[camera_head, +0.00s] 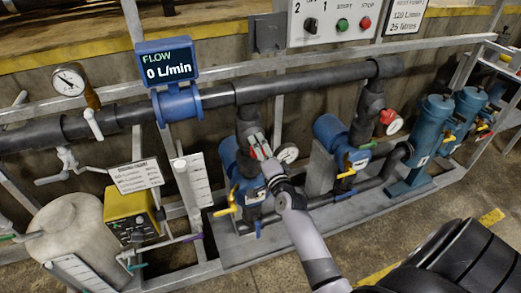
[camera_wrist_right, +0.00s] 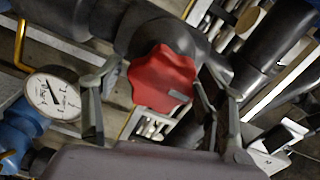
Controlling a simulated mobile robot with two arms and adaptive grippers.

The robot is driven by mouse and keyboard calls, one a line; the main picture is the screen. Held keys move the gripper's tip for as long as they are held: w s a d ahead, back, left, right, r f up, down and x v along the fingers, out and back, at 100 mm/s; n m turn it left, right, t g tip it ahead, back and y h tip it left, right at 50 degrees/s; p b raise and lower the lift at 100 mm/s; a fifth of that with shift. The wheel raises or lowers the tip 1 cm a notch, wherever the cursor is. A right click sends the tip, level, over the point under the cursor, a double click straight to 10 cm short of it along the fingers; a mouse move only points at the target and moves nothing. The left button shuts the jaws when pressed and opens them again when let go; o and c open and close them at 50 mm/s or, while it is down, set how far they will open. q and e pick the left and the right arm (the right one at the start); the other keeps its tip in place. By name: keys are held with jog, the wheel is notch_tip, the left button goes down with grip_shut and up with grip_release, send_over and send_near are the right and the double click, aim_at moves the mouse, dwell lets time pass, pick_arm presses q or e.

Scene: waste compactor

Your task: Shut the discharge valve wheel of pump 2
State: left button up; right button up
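The left pump (camera_head: 230,155) has a discharge pipe with a red valve wheel (camera_head: 256,153), mostly hidden by my right gripper in the head view. In the right wrist view the red lobed wheel (camera_wrist_right: 162,80) fills the middle. My right gripper (camera_head: 262,147) is at this wheel. Its fingers (camera_wrist_right: 157,90) stand apart, one on each side of the wheel, with a small gap visible at the left. The right pump (camera_head: 328,131) has its own red wheel (camera_head: 387,116), with no gripper at it. I cannot read which pump is number 2. My left gripper is out of view.
A pressure gauge (camera_head: 287,152) sits close beside the wheel and shows in the wrist view (camera_wrist_right: 53,95). The flow display (camera_head: 168,65) reads 0 L/min. Yellow-handled valves (camera_head: 224,211) stand low in front. A control panel (camera_head: 333,20) is above; blue filter housings (camera_head: 432,125) stand right.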

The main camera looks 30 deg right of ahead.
jog(key=shift+o, duration=0.4)
jog(key=v, duration=1.2)
